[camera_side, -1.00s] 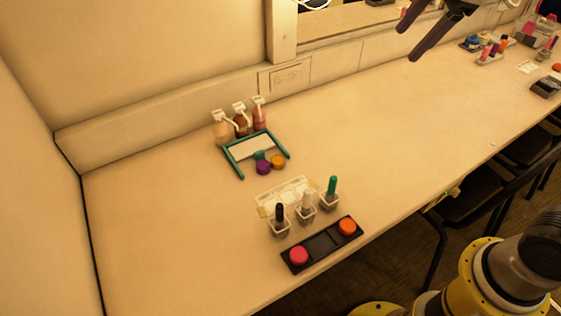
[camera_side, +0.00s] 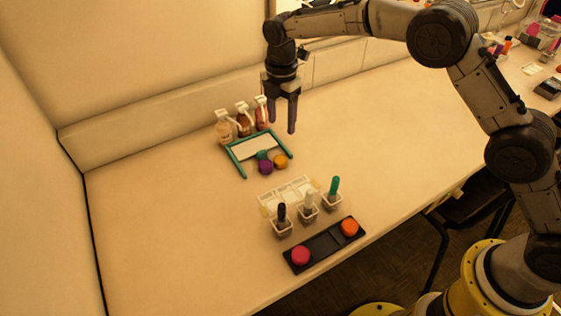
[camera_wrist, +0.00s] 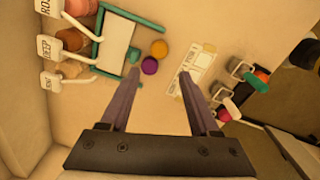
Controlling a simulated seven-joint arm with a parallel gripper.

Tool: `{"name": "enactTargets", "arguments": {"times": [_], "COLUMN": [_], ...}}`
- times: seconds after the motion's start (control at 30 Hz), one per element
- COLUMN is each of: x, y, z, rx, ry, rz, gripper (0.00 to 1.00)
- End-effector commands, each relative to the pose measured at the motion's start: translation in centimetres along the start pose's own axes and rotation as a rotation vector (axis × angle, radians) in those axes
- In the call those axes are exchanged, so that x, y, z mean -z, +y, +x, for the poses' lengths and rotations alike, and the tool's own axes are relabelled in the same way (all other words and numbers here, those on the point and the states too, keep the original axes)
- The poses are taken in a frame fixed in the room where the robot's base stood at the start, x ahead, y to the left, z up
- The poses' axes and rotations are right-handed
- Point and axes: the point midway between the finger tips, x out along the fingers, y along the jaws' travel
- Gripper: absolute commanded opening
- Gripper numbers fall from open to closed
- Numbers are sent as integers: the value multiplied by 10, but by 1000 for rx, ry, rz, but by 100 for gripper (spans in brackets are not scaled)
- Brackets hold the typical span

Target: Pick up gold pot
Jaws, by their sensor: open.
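The gold pot (camera_side: 281,161) is a small round orange-gold pot on the counter, at the front right of the teal-edged tray. A purple pot (camera_side: 265,167) and a teal pot (camera_side: 263,155) sit close beside it. In the wrist view the gold pot (camera_wrist: 159,49) shows above the purple pot (camera_wrist: 149,66), beyond my fingertips. My gripper (camera_side: 283,130) points down, open and empty, above and behind the pots in the side view. In the wrist view both fingers of my gripper (camera_wrist: 152,82) are spread apart with nothing between them.
Several pump bottles (camera_side: 243,121) stand behind the tray (camera_side: 236,162). Three bottles with black, white and teal caps (camera_side: 308,208) stand in front, by a pale label card (camera_side: 287,190). A dark palette (camera_side: 325,245) lies at the counter's front edge.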

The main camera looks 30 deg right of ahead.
Motion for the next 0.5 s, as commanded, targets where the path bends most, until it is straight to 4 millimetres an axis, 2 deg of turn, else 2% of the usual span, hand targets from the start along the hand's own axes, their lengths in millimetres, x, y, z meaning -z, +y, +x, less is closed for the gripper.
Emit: {"name": "enactTargets", "arguments": {"times": [0.3, 0.5], "x": [1, 1], "y": [-1, -1], "z": [56, 78], "rx": [3, 1], "ry": [0, 0], "rz": [-1, 0], "gripper": [62, 62]}}
